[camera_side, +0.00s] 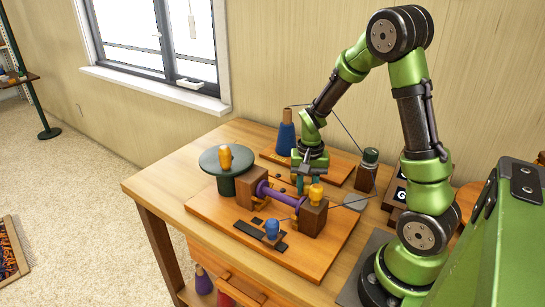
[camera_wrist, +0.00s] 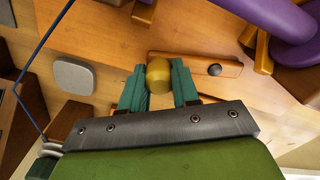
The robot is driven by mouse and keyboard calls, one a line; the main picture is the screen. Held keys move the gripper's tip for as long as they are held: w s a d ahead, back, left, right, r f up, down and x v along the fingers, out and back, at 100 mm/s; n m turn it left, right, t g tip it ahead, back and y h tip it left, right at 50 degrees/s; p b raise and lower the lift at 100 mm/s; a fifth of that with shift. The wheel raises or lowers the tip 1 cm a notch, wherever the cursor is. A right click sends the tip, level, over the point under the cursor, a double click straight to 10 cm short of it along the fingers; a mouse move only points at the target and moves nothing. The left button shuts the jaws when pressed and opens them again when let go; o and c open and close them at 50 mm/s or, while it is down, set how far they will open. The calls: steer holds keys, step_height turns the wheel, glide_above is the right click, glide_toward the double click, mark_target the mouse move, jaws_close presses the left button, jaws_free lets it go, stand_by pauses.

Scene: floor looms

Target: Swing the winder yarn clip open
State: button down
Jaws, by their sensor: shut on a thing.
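The winder has a purple spool (camera_side: 283,196) between two wooden blocks on a wooden board; its purple part also shows at the upper right in the wrist view (camera_wrist: 296,50). The yarn clip looks to be a flat wooden bar (camera_wrist: 187,64) with a dark round pivot and an ochre ball knob (camera_wrist: 158,73) at its left end. My gripper (camera_wrist: 158,88) has its teal fingers shut on this knob, one on each side. In the side view my gripper (camera_side: 305,186) points down just behind the spool; the clip is not clearly visible there.
A yellow knob (camera_side: 316,192) tops the right block, close to my gripper. A blue knob (camera_side: 272,229) stands in front. A green round stand (camera_side: 224,180) is at the left. A blue cone (camera_side: 286,138) and a dark jar (camera_side: 367,170) stand behind. Thin yarn runs nearby.

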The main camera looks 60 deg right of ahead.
mark_target(305, 185)
steer(key=shift+a+r+m, duration=0.1)
steer(key=shift+a+m, duration=0.55)
steer(key=shift+m, duration=0.55)
steer(key=c, duration=1)
jaws_free()
steer(key=shift+o, duration=0.9)
steer(key=shift+a, duration=0.1)
step_height(305, 185, up, 17)
